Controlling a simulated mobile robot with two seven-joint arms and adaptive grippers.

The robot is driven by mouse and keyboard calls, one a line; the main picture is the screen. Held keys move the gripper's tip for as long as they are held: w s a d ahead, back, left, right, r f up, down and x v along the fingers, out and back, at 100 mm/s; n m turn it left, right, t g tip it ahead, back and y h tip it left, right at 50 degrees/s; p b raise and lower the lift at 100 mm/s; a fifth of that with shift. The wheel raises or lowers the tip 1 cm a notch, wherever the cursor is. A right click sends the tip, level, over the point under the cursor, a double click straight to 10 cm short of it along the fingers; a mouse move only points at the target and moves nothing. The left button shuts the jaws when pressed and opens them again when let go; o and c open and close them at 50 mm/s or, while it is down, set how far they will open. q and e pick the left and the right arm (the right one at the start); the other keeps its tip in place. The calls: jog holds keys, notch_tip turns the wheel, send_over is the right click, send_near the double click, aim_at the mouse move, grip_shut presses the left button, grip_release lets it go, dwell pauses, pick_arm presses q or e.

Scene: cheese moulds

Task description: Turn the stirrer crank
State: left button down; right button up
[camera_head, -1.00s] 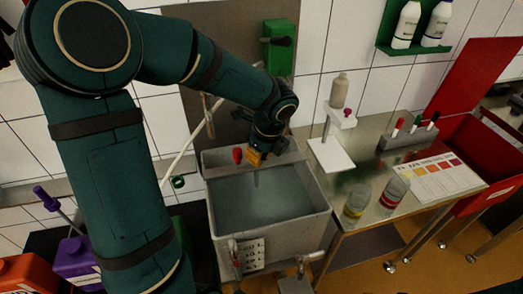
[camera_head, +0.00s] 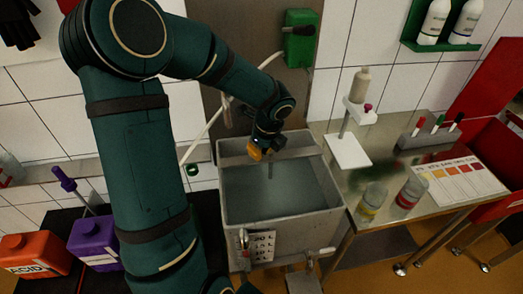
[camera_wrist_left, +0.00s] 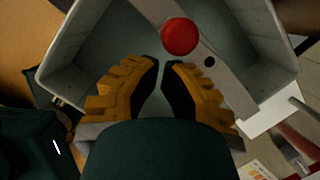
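The stirrer crank's red knob (camera_wrist_left: 180,37) shows in the left wrist view, beside a grey bar (camera_wrist_left: 232,82) that crosses the vat. In the head view the knob is hidden at my left gripper. The grey vat (camera_head: 283,226) holds pale liquid, with a thin shaft (camera_head: 270,170) going down into it. My left gripper (camera_head: 257,151) is over the vat's back part. In the left wrist view its orange fingers with black pads (camera_wrist_left: 161,70) are nearly together, with only a narrow gap and nothing between them. The knob is just beyond the fingertips, apart from them in the picture. My right gripper is out of view.
A metal table (camera_head: 400,222) on the right carries a white stand (camera_head: 348,150), two jars (camera_head: 373,200) and a colour chart (camera_head: 465,180). A green box (camera_head: 299,38) is on the panel behind. Orange (camera_head: 30,255) and purple (camera_head: 92,245) containers stand at left.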

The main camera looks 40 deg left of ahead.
pick_arm(q)
jog(key=shift+a+m+p, duration=0.2)
jog(key=shift+m+p, duration=0.2)
jog(key=shift+p, duration=0.05)
jog(key=shift+a+m+p, duration=0.25)
jog(key=shift+m+p, duration=0.25)
jog(key=shift+p, duration=0.1)
